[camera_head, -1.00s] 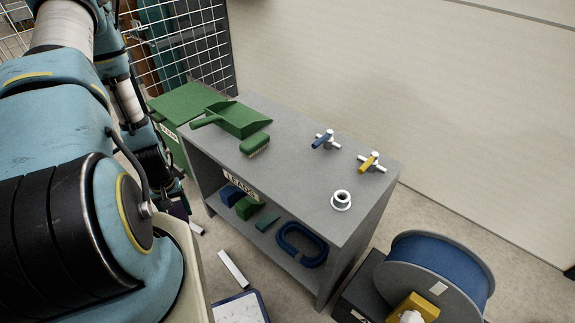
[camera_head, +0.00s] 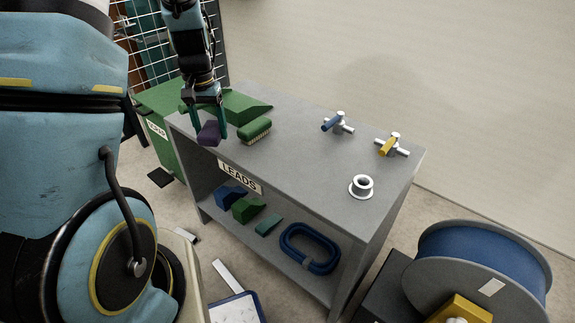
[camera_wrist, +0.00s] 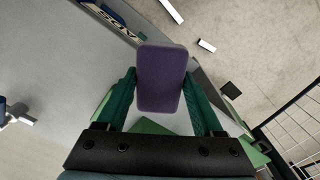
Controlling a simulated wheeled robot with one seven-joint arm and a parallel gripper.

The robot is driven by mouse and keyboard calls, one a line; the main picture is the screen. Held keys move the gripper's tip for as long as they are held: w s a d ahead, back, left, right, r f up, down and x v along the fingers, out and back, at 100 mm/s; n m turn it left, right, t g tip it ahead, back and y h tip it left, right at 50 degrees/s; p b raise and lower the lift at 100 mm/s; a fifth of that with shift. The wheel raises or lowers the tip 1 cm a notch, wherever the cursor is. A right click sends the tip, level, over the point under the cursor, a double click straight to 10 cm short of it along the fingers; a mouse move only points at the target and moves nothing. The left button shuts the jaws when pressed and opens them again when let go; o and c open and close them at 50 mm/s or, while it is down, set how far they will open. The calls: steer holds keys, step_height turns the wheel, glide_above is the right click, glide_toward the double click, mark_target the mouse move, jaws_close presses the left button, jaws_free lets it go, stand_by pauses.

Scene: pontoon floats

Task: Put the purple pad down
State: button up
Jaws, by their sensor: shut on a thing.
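The purple pad (camera_head: 209,134) is held between the green fingers of my gripper (camera_head: 207,120), at the left front edge of the grey bench. In the wrist view the purple pad (camera_wrist: 161,78) sits between both fingertips of my gripper (camera_wrist: 160,85). My gripper is shut on it. The pad appears above the bench's left end; whether it touches the top cannot be told. The grey bench (camera_head: 300,165) has a "LEADS" label on its front and an open lower shelf.
A green dustpan (camera_head: 245,106) and green brush (camera_head: 254,131) lie close to the gripper. Blue-handled (camera_head: 334,122) and yellow-handled (camera_head: 390,146) valves and a white flanged ring (camera_head: 361,187) stand farther right. The bench's middle top is clear. A green bin (camera_head: 160,135) adjoins the left end.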

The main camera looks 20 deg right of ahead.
mark_target(287, 160)
steer(key=s+d+r+m, duration=0.2)
steer(key=s+d+m, duration=0.15)
steer(key=d, duration=0.55)
steer(key=s+d+r+m, duration=0.25)
steer(key=s+d, duration=0.25)
steer(key=d, duration=0.3)
steer(key=shift+m, duration=0.3)
steer(key=f, duration=1)
steer(key=shift+w+d+f+b, duration=0.1)
steer(key=shift+d+f+b, duration=0.15)
steer(key=shift+f+b, duration=0.15)
steer(key=o, duration=1.4)
steer(key=shift+f, duration=0.1)
steer(key=shift+o, duration=0.2)
step_height(287, 160, up, 12)
steer(key=p, duration=0.1)
steer(key=shift+r, duration=0.2)
